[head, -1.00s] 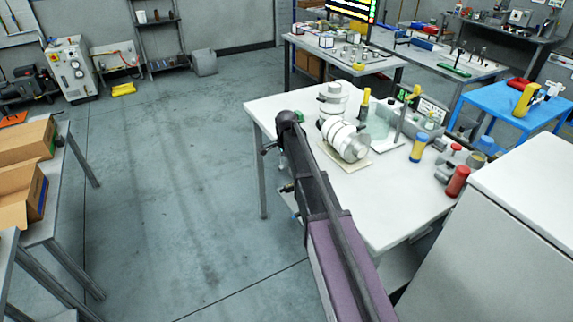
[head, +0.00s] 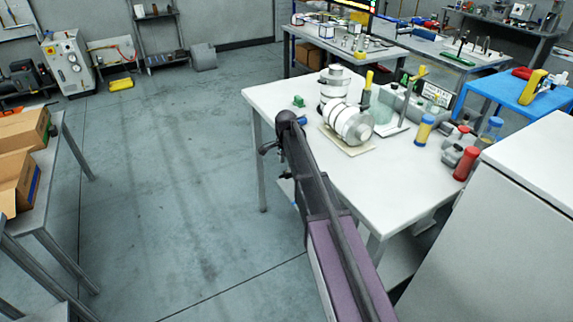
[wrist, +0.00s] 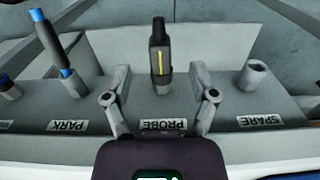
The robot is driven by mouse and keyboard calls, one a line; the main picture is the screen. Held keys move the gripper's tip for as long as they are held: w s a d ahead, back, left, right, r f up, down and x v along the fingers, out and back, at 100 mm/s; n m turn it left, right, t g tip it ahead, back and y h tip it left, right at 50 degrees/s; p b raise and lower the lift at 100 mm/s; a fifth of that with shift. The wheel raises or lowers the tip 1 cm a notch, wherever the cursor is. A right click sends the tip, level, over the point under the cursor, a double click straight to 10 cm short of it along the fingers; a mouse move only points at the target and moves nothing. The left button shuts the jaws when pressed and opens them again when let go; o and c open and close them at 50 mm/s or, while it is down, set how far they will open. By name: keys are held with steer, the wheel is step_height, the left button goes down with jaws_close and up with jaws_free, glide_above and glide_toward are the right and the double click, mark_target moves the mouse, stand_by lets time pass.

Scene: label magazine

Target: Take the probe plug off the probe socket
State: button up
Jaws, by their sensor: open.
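In the wrist view the probe plug (wrist: 160,47) is black with a yellow stripe. It stands upright on the grey probe socket (wrist: 161,84), behind the PROBE label. My gripper (wrist: 160,76) is open, with one finger on each side of the plug and socket in the picture. Gaps show between both fingers and the plug, so I see no contact. Whether the fingertips are level with the plug in depth is hard to tell. In the head view my arm's end hides the gripper's surroundings.
Left of the probe socket, a dark rod with blue ends (wrist: 49,42) stands tilted at the park socket (wrist: 74,83). The spare socket (wrist: 255,74) at right is empty. A white table (head: 345,185) bears a white ribbed apparatus (head: 348,122) and a red cylinder (head: 465,164).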

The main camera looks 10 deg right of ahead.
mark_target(283, 175)
steer(key=shift+f+b, duration=2.05)
steer(key=shift+f, duration=0.3)
jaws_close()
steer(key=shift+a, duration=0.2)
steer(key=shift+s+a, duration=0.2)
steer(key=shift+a, duration=0.25)
steer(key=shift+a, duration=0.1)
steer(key=shift+s+a, duration=0.25)
steer(key=shift+a, duration=0.4)
